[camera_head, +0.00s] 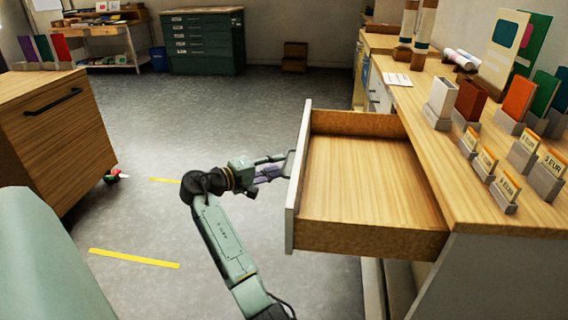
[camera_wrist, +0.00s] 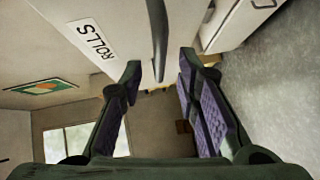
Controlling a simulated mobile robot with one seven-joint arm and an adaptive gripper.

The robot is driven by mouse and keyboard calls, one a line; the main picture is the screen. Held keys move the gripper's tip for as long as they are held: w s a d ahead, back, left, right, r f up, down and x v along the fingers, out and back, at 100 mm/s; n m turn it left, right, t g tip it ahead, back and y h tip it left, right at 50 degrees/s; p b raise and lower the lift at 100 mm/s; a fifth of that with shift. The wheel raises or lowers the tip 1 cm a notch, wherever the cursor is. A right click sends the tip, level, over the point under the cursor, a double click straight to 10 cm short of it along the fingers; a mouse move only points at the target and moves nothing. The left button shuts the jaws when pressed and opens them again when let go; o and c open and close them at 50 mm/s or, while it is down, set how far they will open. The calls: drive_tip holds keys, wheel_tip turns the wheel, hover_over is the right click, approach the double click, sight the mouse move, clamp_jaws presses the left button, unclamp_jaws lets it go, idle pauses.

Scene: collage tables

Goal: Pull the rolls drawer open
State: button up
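The rolls drawer (camera_head: 365,185) stands far out from the counter on the right, and its wooden inside is empty. Its white front faces my gripper (camera_head: 270,170), which is at the front's outer side. In the wrist view the front carries a ROLLS label (camera_wrist: 91,39) and a dark bar handle (camera_wrist: 156,25). The handle's end lies between the two purple-padded fingers of my gripper (camera_wrist: 160,68). The fingers are apart, with visible gaps on both sides of the handle.
The counter (camera_head: 500,214) holds card stands, price signs and paper rolls. A wooden cabinet (camera_head: 60,135) stands at the left, with a small red and green object (camera_head: 116,176) on the floor beside it. Open grey floor (camera_head: 220,115) lies between cabinet and drawer.

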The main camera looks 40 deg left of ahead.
drive_tip(key=v, duration=0.8)
drive_tip(key=shift+w+a+r, duration=0.1)
